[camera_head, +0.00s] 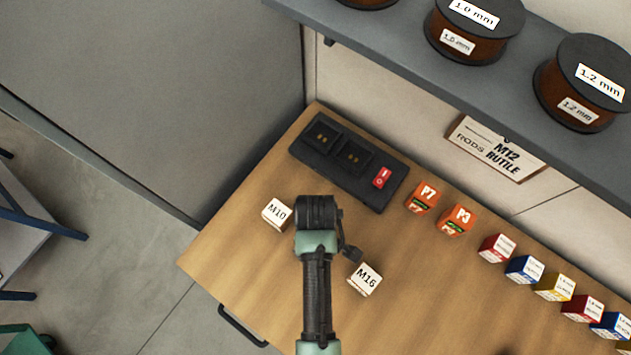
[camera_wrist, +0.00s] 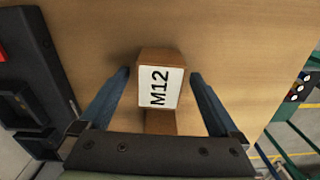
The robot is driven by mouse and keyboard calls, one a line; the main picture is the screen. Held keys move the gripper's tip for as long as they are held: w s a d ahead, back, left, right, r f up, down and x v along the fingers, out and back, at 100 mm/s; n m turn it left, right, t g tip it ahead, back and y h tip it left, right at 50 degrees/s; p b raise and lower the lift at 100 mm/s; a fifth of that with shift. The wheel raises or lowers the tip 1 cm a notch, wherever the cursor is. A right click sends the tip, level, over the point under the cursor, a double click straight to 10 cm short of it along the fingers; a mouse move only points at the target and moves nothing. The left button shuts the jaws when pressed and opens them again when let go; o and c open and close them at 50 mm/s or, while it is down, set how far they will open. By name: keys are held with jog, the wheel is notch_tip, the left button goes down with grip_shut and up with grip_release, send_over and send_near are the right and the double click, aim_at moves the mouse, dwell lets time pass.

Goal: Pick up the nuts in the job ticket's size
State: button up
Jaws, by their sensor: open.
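The job ticket (camera_head: 496,147) hangs on the wall under the shelf and reads M12, RODS, RUTILE. A small brown box (camera_wrist: 158,85) with a white M12 label lies on the wooden bench in the wrist view. My gripper (camera_wrist: 160,76) is open, with one blue finger on each side of this box and a visible gap on both sides. In the head view my arm hides the M12 box. A white-topped M10 box (camera_head: 276,213) sits left of my arm, and an M16 box (camera_head: 365,278) sits right of it.
A black panel (camera_head: 345,160) with a red switch lies at the bench's back left. Orange P7 (camera_head: 422,196) and P3 (camera_head: 455,220) boxes stand beside it. Several coloured boxes (camera_head: 524,268) line the right. Wire spools (camera_head: 580,85) stand on the shelf (camera_head: 400,52).

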jog(key=shift+f, duration=0.85)
jog(key=shift+w, duration=0.1)
grip_shut()
